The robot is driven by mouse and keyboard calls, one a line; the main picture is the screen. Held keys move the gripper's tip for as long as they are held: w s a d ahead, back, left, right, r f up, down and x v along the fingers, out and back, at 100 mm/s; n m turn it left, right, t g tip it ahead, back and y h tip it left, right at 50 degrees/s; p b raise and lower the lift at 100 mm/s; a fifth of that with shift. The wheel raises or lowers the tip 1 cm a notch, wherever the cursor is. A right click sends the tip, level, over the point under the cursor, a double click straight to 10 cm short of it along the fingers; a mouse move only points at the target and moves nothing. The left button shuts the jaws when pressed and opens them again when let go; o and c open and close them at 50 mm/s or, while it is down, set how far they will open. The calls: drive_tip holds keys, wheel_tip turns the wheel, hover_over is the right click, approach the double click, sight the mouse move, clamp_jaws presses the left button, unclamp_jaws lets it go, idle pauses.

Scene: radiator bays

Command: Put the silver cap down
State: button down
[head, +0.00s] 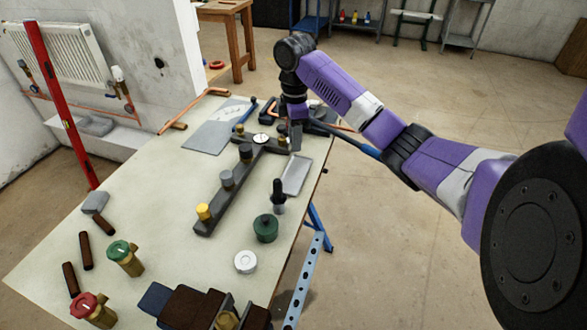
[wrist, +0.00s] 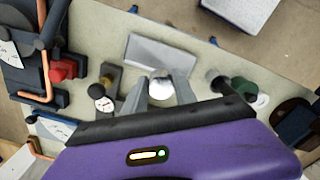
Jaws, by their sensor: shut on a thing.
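The silver cap (wrist: 161,87) is a small bright round piece between my fingertips in the wrist view. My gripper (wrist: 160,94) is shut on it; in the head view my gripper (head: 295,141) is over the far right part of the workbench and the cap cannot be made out. A shallow grey metal tray (head: 296,176) lies at the bench's right edge, just nearer than my gripper. In the wrist view the tray (wrist: 158,52) lies just beyond the fingertips and looks empty. I cannot tell how high the cap is above the bench.
A dark manifold bar (head: 223,197) with several knobs and a round gauge (head: 261,138) lies left of the gripper. A black-handled piece (head: 278,194), a green cap (head: 265,229) and a white disc (head: 245,262) stand nearer. Bare bench (head: 150,205) shows left of the bar.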

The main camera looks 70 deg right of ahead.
sight(295, 175)
wheel_tip(295, 175, down, 11)
drive_tip(key=shift+f+p, duration=0.1)
drive_tip(key=shift+p, duration=0.55)
drive_tip(key=shift+f, duration=0.1)
drive_tip(key=c, duration=1)
unclamp_jaws()
wheel_tip(295, 175, up, 12)
drive_tip(key=shift+r+b, duration=0.2)
drive_tip(key=shift+b, duration=0.75)
drive_tip(key=shift+s, duration=0.15)
